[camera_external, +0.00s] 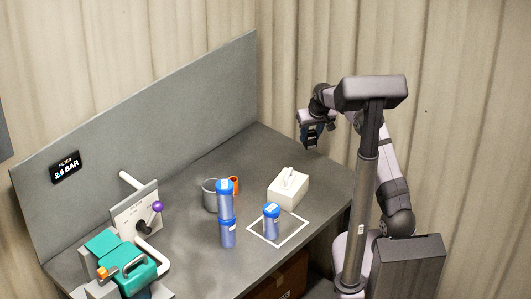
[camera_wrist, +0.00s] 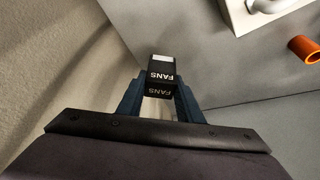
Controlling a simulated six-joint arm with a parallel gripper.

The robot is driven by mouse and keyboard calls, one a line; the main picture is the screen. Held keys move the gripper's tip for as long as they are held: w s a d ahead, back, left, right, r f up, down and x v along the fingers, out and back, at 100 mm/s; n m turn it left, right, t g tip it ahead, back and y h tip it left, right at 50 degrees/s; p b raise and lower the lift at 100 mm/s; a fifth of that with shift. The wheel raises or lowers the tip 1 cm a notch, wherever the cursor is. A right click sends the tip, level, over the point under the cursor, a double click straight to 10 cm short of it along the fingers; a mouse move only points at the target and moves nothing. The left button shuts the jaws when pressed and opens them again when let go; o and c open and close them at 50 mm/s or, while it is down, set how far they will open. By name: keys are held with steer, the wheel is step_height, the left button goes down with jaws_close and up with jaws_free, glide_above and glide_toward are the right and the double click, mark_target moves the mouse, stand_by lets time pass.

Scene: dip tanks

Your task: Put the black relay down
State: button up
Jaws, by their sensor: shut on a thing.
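The black relay (camera_wrist: 161,70), a small block with white "FANS" lettering and a pale patch on top, is between the fingers of my gripper (camera_wrist: 160,88) in the wrist view. The fingers are shut on its sides. In the external view my gripper (camera_external: 312,138) is raised near the far right edge of the grey bench (camera_external: 190,262). The relay cannot be made out clearly there. In the wrist view the relay appears in front of the bench edge, with the beige curtain to the left. Its height above the bench is hard to tell.
A white box with a handle (camera_external: 288,188) stands nearest my gripper. A blue-capped jar (camera_external: 271,222) stands inside a white outlined square. Two stacked blue jars (camera_external: 227,215), a grey pot (camera_external: 210,194) and an orange cup (camera_external: 234,184) stand mid-bench. A teal device (camera_external: 120,262) is front left.

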steer(key=shift+w+a+r+n, duration=0.2)
steer(key=shift+w+r+n, duration=0.1)
steer(key=shift+w+a+n+y, duration=0.15)
steer(key=shift+n+y, duration=0.15)
steer(key=shift+n, duration=0.3)
steer(key=shift+f+p, duration=1.75)
steer(key=shift+f, duration=3.2)
steer(key=shift+f, duration=0.1)
steer(key=shift+f, duration=0.15)
steer(key=o, duration=1.2)
